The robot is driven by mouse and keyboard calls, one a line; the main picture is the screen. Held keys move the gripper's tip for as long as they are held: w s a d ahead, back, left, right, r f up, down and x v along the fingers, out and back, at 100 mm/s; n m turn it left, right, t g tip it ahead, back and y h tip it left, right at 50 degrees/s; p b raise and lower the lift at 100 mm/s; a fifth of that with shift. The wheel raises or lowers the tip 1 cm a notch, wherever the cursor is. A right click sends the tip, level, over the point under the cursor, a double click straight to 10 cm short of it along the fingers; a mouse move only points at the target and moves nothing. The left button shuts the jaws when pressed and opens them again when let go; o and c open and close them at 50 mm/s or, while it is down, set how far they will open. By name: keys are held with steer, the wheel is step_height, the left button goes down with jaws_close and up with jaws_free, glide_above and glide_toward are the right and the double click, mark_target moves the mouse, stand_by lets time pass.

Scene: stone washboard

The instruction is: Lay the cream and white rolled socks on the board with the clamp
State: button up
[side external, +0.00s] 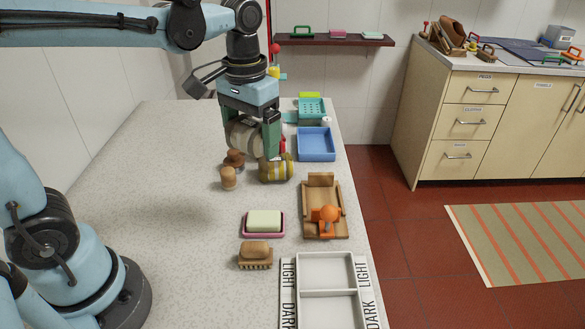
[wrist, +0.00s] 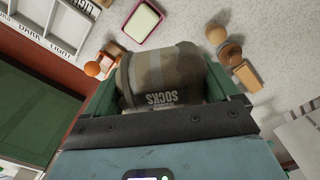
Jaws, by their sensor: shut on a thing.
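My gripper (side external: 255,138) is shut on the cream and white rolled socks (side external: 240,138), a fat beige roll with a paler band. The roll fills the middle of the wrist view (wrist: 160,75), where it looks darker and carries the word SOCKS. It seems held above the far part of the worktop; the exact gap cannot be told. The wooden board (side external: 311,223) lies nearer the camera, near the worktop's right edge, with an orange clamp (side external: 328,213) on it. In the wrist view the orange clamp (wrist: 92,68) is left of the held roll, and the board is partly hidden.
A yellow and grey striped roll (side external: 277,168) lies just in front of my gripper. Wooden pieces (side external: 228,178) stand left of it. A blue tray (side external: 316,144) is behind the board. A soap dish (side external: 263,232), a brush (side external: 256,256) and a LIGHT/DARK tray (side external: 328,292) are nearer.

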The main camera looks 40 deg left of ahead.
steer(key=shift+a+r+m, duration=0.5)
steer(key=shift+a+m, duration=0.1)
steer(key=shift+a, duration=0.1)
steer(key=s+d+f+n, duration=0.2)
steer(key=d+f+n, duration=0.5)
steer(key=d, duration=0.2)
steer(key=shift+s+n, duration=0.2)
steer(key=shift+n, duration=0.2)
steer(key=shift+a, duration=0.1)
glide_above(262, 199)
step_height(262, 199, down, 7)
steer(key=shift+f, duration=1.75)
steer(key=shift+f, duration=0.1)
steer(key=o, duration=0.9)
steer(key=shift+c, duration=0.2)
